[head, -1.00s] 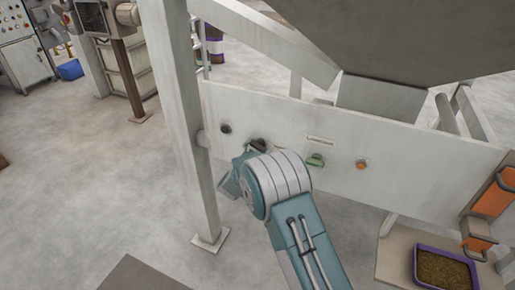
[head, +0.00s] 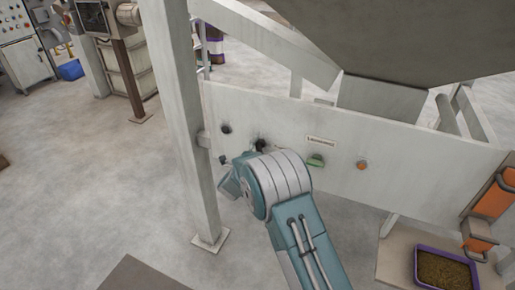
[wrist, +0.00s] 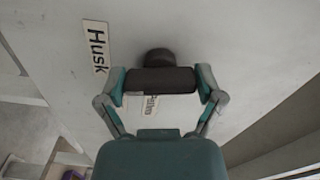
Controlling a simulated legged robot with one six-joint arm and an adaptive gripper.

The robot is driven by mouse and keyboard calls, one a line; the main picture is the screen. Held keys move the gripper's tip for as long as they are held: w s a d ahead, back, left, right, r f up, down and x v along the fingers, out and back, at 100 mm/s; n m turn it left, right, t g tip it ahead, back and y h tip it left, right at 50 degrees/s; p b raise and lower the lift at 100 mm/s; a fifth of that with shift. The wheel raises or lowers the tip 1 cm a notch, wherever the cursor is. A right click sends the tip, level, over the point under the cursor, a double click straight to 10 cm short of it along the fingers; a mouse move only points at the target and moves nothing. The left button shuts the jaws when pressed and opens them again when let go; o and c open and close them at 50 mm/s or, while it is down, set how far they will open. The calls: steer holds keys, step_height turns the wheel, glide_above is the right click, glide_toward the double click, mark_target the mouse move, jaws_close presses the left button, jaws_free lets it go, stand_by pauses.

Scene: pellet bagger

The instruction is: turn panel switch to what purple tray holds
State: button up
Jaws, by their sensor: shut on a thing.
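My gripper (wrist: 163,82) is shut on a dark bar-shaped switch handle (wrist: 160,80) in the wrist view, with a round dark hub behind it on the pale panel (wrist: 215,55). A label reading "Husk" (wrist: 96,48) is left of the handle. A second label (wrist: 150,103), apparently "Pellets", is partly hidden below the handle. In the head view my teal wrist is in front of the panel (head: 420,170), and the fingers are mostly hidden. The purple tray (head: 417,262) at lower right holds brown-yellow grainy stuff; its exact kind is hard to tell.
The panel also carries a dark knob (head: 226,129), a green switch (head: 315,160) and an orange button (head: 362,165). A pale post (head: 180,120) stands just left of my wrist. A grey hopper (head: 420,40) hangs above.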

steer(key=shift+f+m, duration=0.25)
steer(key=shift+m, duration=0.95)
steer(key=shift+s+f, duration=0.1)
steer(key=o, duration=0.9)
steer(key=shift+d, duration=0.1)
steer(key=shift+c, duration=0.2)
steer(key=shift+s, duration=0.1)
steer(key=v, duration=1.1)
steer(key=shift+s+a, duration=0.2)
steer(key=shift+s, duration=0.1)
